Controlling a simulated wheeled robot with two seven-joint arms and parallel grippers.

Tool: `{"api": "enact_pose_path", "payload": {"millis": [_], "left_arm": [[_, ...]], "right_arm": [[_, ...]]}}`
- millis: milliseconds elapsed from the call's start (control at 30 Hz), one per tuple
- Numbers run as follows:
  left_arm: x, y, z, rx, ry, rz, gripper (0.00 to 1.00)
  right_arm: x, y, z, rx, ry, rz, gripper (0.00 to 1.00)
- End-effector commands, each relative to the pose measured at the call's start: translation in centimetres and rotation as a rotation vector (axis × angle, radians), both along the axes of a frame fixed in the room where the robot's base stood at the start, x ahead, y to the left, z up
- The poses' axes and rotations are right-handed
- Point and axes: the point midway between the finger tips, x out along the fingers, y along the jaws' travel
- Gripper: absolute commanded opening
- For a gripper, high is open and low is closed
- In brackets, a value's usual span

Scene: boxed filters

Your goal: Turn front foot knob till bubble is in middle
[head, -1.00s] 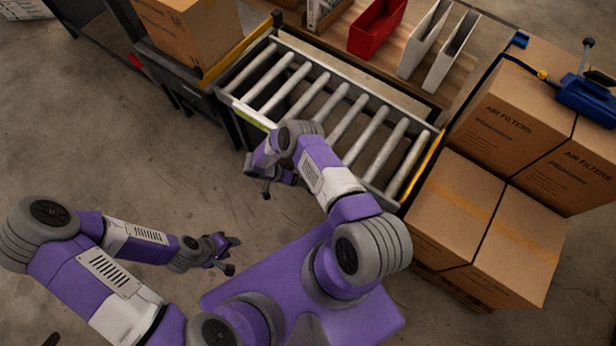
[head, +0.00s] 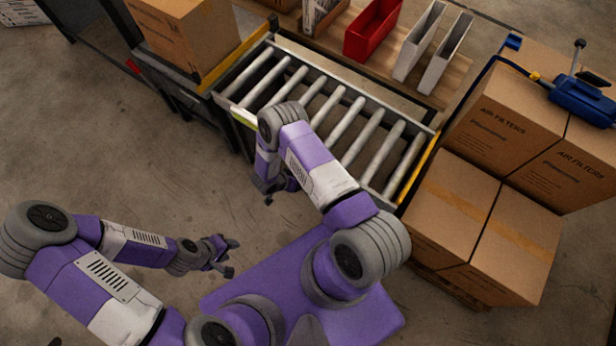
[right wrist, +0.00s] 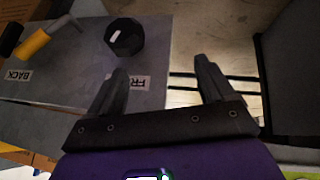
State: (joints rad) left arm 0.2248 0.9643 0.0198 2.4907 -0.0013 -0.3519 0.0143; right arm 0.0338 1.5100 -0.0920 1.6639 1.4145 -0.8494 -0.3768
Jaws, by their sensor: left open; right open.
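In the right wrist view a dark round knob (right wrist: 125,37) stands on a grey plate (right wrist: 60,85). A white label starting "FR" (right wrist: 128,82) lies just below it, partly hidden by a finger. A second label reads "BACK" (right wrist: 17,75). My right gripper (right wrist: 162,66) is open and empty; its left finger is close to the knob, which is not between the fingers. In the head view my right gripper (head: 275,190) is beside the roller conveyor's near left end. My left gripper (head: 233,257) is open and empty over bare floor. I cannot make out the bubble.
A yellow-orange handle (right wrist: 35,42) lies left of the knob. The roller conveyor (head: 428,140) runs beyond my right arm. Cartons (head: 455,205) are stacked at right, with a blue tool (head: 580,98) on top. The floor at left is clear.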

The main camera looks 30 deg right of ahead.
Motion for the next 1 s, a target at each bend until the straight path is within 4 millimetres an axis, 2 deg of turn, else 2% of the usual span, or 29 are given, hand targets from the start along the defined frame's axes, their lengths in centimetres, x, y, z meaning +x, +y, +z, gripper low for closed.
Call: {"api": "enact_pose_path", "payload": {"millis": [200, 367, 800, 1000], "left_arm": [[0.0, 0.0, 0.6, 0.000, 0.000, 0.000, 0.43], [0.0, 0.0, 0.5, 0.000, 0.000, 0.000, 0.43], [0.0, 0.0, -2.3, 0.000, 0.000, 0.000, 0.43], [0.0, 0.0, -2.6, 0.000, 0.000, 0.000, 0.43]], "right_arm": [[-3.8, 0.1, 1.5, 0.145, -0.030, -0.041, 0.82], [-5.2, 0.0, 1.6, 0.182, -0.023, -0.071, 0.82], [-5.0, -2.3, -4.2, 0.186, -0.023, -0.075, 0.82], [-4.9, -2.8, -5.1, 0.185, -0.024, -0.074, 0.82]]}}
